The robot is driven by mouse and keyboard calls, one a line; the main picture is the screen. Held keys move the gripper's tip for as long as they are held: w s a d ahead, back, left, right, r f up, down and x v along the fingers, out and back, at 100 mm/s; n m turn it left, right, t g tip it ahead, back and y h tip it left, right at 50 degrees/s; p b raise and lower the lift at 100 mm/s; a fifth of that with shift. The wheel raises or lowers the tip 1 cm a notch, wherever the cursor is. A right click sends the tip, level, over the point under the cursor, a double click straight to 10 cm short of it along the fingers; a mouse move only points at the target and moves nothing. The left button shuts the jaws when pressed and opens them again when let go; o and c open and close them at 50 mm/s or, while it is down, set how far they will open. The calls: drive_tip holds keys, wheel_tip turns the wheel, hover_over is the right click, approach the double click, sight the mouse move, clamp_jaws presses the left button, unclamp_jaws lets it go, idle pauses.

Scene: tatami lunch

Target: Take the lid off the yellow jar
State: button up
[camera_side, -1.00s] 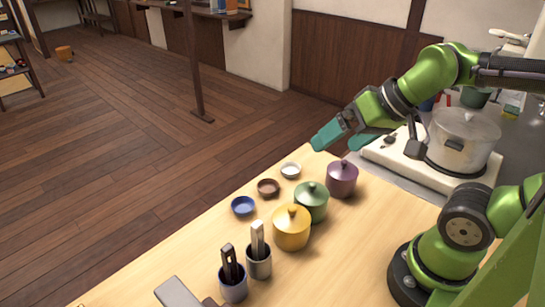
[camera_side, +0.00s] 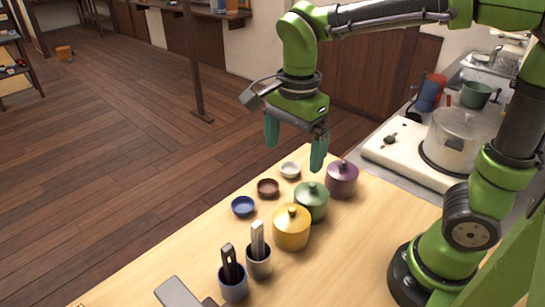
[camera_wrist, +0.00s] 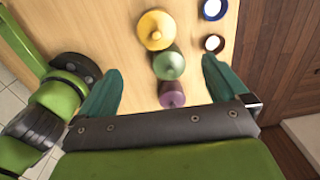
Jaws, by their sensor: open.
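The yellow jar (camera_side: 291,231) stands upright on the wooden table with its knobbed lid (camera_side: 291,214) on. It is the nearest of three lidded jars in a row, beside the green jar (camera_side: 312,204). My gripper (camera_side: 295,156) points down, open and empty, above the far end of the row, higher than the jars and apart from them. In the wrist view the yellow jar (camera_wrist: 156,30) is at the top centre, beyond the spread fingers (camera_wrist: 160,88). The purple jar (camera_wrist: 172,94) lies between the fingers in that view.
The purple jar (camera_side: 342,181) stands behind the green one. Small blue (camera_side: 243,206), brown (camera_side: 268,188) and white (camera_side: 290,169) bowls line the table's left side. Two utensil cups (camera_side: 258,261) (camera_side: 233,282) stand in front of the yellow jar. A steel pot (camera_side: 460,140) sits on the stove at right.

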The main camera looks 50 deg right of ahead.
sight(292, 208)
drive_tip(key=f+m, duration=0.1)
drive_tip(key=f, duration=0.7)
drive_tip(key=f+m, duration=0.1)
drive_tip(key=f, duration=0.7)
drive_tip(key=shift+s+f, duration=0.2)
drive_tip(key=shift+f, duration=0.15)
drive_tip(key=shift+c, duration=0.2)
drive_tip(key=c, duration=0.7)
